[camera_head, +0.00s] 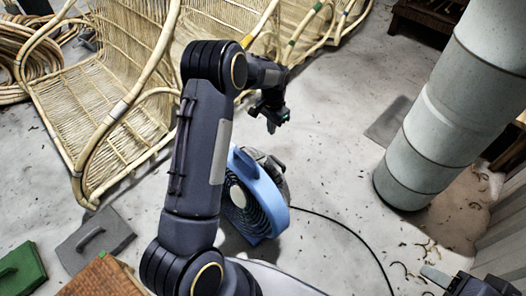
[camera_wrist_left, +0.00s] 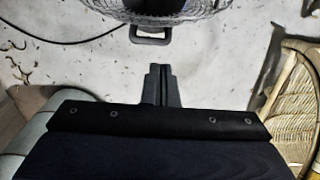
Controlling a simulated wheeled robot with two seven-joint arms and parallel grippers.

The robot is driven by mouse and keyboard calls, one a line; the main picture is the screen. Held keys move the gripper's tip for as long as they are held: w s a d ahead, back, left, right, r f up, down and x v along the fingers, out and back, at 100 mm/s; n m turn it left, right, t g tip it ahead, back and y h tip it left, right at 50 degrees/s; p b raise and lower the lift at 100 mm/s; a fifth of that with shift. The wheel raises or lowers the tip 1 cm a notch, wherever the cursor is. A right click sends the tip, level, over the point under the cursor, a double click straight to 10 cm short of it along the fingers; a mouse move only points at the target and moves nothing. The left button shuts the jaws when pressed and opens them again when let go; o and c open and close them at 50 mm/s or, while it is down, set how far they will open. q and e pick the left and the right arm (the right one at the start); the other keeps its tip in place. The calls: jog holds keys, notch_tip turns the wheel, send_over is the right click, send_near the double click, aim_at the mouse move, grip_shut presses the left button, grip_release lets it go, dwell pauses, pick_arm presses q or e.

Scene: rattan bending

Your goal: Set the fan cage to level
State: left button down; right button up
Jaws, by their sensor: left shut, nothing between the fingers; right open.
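The blue fan (camera_head: 264,196) stands on the concrete floor, partly hidden behind my left arm. Its dark front cage (camera_head: 245,208) with a pale hub faces left and looks tilted; the exact angle is hard to tell. My left gripper (camera_head: 272,118) is above and beyond the fan, apart from it. In the left wrist view my left gripper (camera_wrist_left: 158,78) is shut and empty, just short of a grey handle (camera_wrist_left: 150,38) below the wire cage (camera_wrist_left: 150,12). My right gripper (camera_head: 438,279) is partly in view at the lower right, open and away from the fan.
Rattan chairs (camera_head: 110,105) stand at the left and back. A thick grey column (camera_head: 440,110) stands at the right. A black cable (camera_head: 345,228) runs from the fan over the floor. Grey (camera_head: 95,240) and green (camera_head: 22,268) blocks lie at the lower left.

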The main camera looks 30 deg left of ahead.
pick_arm(q)
jog(key=s+f+b, duration=0.1)
jog(key=f, duration=0.2)
jog(key=f+b, duration=0.2)
jog(key=f, duration=0.1)
jog(key=s+a+f+b, duration=0.1)
jog(key=f+b, duration=0.1)
jog(key=f, duration=0.1)
jog(key=shift+s, duration=0.3)
jog(key=shift+s+a+r, duration=0.1)
jog(key=shift+s+r, duration=0.15)
jog(key=shift+s, duration=0.3)
jog(key=shift+s, duration=0.1)
